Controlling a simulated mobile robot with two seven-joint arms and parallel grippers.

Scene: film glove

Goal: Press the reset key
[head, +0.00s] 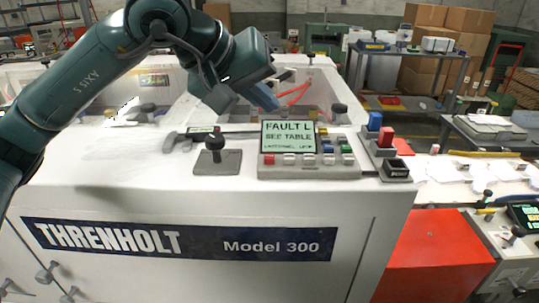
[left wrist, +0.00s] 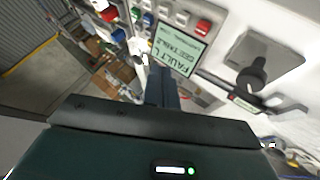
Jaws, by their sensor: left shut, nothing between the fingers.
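The control panel (head: 310,172) sits on the white machine's top, its screen (head: 289,137) reading "FAULT L", "SEE TABLE" and a smaller third line. Below the screen are a red key (head: 269,160) and several pale keys (head: 309,159); blue, green and other keys are to its right. I cannot read a reset label on any of them. My left gripper (head: 272,104) is shut and empty, above and behind the panel's left part, apart from the keys. In the left wrist view its fingers (left wrist: 161,82) point toward the screen (left wrist: 180,45). My right gripper is not in view.
A black-knobbed lever (head: 215,145) stands left of the panel. A clear-walled bay with red tubing (head: 296,92) lies behind.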

